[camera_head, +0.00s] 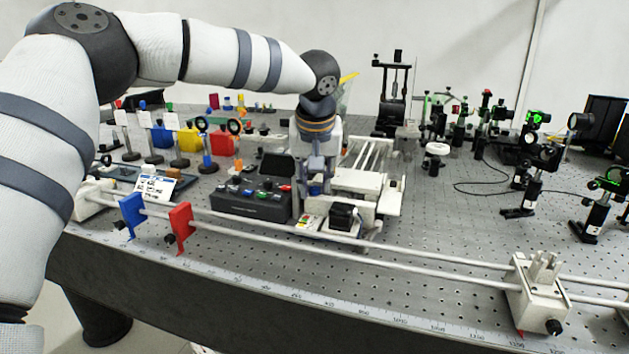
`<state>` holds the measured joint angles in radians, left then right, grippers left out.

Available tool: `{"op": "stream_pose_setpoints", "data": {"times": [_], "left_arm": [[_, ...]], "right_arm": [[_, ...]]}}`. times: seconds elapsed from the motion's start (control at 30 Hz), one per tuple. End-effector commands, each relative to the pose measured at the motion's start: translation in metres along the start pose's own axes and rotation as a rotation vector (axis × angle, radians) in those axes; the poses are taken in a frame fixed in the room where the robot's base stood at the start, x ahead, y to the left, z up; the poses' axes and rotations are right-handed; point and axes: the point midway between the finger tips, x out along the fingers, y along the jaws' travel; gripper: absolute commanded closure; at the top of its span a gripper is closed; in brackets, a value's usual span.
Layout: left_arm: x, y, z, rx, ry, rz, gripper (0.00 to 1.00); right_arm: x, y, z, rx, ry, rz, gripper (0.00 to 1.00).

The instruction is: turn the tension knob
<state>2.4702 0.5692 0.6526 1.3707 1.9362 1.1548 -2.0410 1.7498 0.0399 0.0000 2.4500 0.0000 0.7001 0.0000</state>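My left arm comes in from the left and reaches over the bench. My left gripper (317,180) points down beside a white carriage, at the right end of a dark button box (252,197). Its fingers overlap the machinery behind, so its opening and any contact are unclear. A black knob-like part (343,217) sits on the carriage just below and right of the gripper. Another black knob (553,326) is on the front of the white end block (540,297) at the lower right, far from the gripper. No label shows which one is the tension knob. My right gripper is out of view.
Two long rails (430,257) run along the front edge, with a blue plate (132,214) and a red plate (181,226) on them at the left. Optics on posts crowd the back and right. The perforated tabletop (450,225) is clear at middle right.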

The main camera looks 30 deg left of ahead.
Motion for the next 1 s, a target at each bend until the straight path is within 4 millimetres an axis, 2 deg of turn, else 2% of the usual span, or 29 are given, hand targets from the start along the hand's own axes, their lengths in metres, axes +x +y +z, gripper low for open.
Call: {"op": "stream_pose_setpoints", "data": {"times": [0.17,0.3,0.67,1.0], "left_arm": [[0.0005,0.0000,0.0000,0.000,0.000,-0.001,0.75],[0.0004,0.0000,0.0000,0.000,0.000,-0.001,1.00],[0.0005,0.0005,-0.0001,-0.025,0.000,-0.012,1.00],[0.0022,0.0030,-0.0001,-0.228,-0.001,-0.099,1.00]], "right_arm": [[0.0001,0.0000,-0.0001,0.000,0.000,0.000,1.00],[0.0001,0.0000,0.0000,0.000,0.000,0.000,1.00],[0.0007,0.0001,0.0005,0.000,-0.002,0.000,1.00],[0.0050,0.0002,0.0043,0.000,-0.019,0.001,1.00]]}}
